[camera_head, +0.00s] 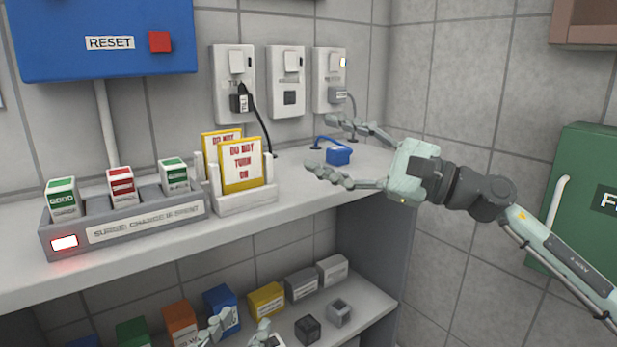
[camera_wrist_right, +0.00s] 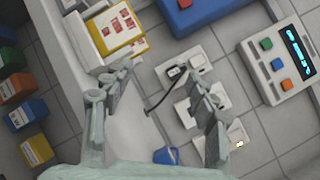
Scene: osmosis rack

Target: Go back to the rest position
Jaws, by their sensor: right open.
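My right gripper (camera_head: 322,145) reaches in from the right over the upper shelf, its two fingers spread wide and empty. In the right wrist view the gripper (camera_wrist_right: 165,78) also shows its fingers well apart with nothing between the tips. My left gripper (camera_head: 237,328) is at the bottom edge, in front of the lower shelf, with its fingertips apart; most of it is cut off. A blue padlock-like item (camera_head: 338,156) sits on the upper shelf, seen between the right fingers. It also shows in the right wrist view (camera_wrist_right: 165,156).
The upper shelf (camera_head: 150,255) holds a charge rack (camera_head: 145,225) and a stand with "do not turn on" cards (camera_head: 242,165). Three outlets (camera_head: 288,80) are on the wall. A green cabinet (camera_head: 575,200) stands at right. Several coloured boxes line the lower shelf (camera_head: 372,305).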

